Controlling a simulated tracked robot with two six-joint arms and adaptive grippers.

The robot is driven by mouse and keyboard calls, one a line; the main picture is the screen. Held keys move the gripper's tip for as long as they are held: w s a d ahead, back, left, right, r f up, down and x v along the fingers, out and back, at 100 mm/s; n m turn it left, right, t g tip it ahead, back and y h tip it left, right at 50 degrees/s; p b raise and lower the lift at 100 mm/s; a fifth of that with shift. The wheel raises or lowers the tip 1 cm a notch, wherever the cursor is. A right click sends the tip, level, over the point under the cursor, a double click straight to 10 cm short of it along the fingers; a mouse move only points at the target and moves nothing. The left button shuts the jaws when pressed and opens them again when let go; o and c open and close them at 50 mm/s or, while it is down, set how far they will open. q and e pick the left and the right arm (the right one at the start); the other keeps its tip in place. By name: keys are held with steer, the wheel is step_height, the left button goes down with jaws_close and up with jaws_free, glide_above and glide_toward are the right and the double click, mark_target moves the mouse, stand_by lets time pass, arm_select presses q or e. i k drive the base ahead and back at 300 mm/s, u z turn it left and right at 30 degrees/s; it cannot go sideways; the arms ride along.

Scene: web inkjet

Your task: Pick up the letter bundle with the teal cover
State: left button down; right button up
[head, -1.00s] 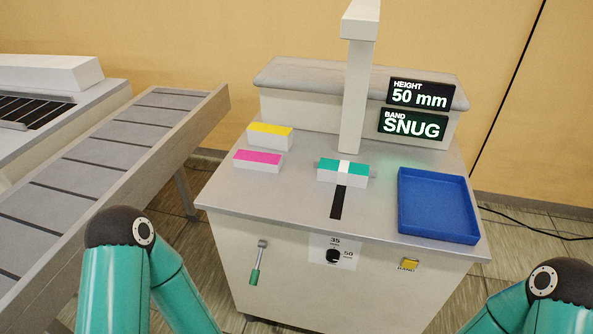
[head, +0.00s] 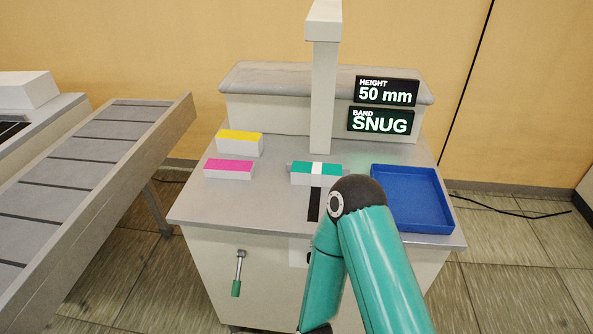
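The letter bundle with the teal cover (head: 303,170) lies on the grey machine top at the foot of the white column. A white band runs across its middle. Beside it to the left are a bundle with a magenta cover (head: 229,167) and, behind that, one with a yellow cover (head: 239,139). One teal arm of mine with a dark joint stands in front of the machine, its joint just right of and in front of the teal bundle. Neither gripper can be seen in the head view.
A blue tray (head: 447,212) sits at the right of the machine top, partly behind my arm. The white column (head: 323,95) rises behind the teal bundle. Signs read 50 mm (head: 387,91) and SNUG (head: 380,121). A conveyor (head: 75,180) stands at the left. A green-handled lever (head: 238,275) hangs on the front.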

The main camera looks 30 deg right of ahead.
mark_target(303, 173)
steer(key=z, duration=0.15)
steer(key=k, duration=1.2)
steer(key=z, duration=0.3)
steer(key=i, duration=0.85)
steer(key=u, duration=0.05)
